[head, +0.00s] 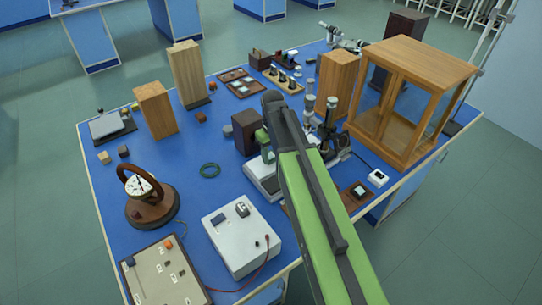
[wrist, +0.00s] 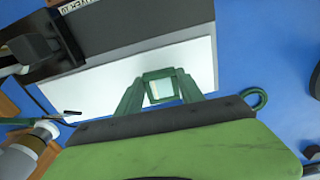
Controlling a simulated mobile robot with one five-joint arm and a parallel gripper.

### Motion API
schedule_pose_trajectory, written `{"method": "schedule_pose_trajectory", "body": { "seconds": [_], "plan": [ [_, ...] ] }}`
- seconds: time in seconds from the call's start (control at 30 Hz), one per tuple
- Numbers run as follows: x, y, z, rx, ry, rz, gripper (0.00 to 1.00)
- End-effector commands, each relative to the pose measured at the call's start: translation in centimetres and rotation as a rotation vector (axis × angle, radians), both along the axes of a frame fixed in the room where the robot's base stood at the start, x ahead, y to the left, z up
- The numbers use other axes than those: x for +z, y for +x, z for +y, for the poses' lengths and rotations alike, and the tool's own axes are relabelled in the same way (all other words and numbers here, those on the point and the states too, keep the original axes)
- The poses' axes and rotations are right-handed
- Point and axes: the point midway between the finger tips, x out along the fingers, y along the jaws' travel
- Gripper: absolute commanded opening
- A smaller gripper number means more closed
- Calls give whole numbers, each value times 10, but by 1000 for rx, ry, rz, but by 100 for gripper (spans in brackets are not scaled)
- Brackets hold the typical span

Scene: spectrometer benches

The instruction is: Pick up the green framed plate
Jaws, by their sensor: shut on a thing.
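The green framed plate (wrist: 161,88), a small square green frame around a pale, see-through pane, is between the two green fingers of my gripper (wrist: 160,92) in the wrist view. The fingers are shut on its left and right sides. Behind it in that view is the white top of a grey instrument (wrist: 205,62). I cannot tell how far above that top the plate is. In the head view my gripper (head: 263,138) shows as a small green part left of my arm, over the instrument (head: 262,182). The plate cannot be made out there.
A green ring (head: 210,171) lies on the blue bench to the left. A dark block (head: 245,132) stands close behind my gripper. A microscope (head: 328,130) and a wooden glazed case (head: 410,95) stand to the right. A white box (head: 240,240) is in front.

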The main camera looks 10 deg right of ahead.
Motion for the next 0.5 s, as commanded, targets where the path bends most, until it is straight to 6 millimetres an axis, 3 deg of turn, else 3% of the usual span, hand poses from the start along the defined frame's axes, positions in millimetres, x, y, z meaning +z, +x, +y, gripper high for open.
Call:
{"method": "schedule_pose_trajectory", "body": {
  "seconds": [0.2, 0.5],
  "plan": [
    [45, -1, 0, 0, 0, 0, 5],
    [81, -48, -56, -2, 0, 0, 5]
  ]
}}
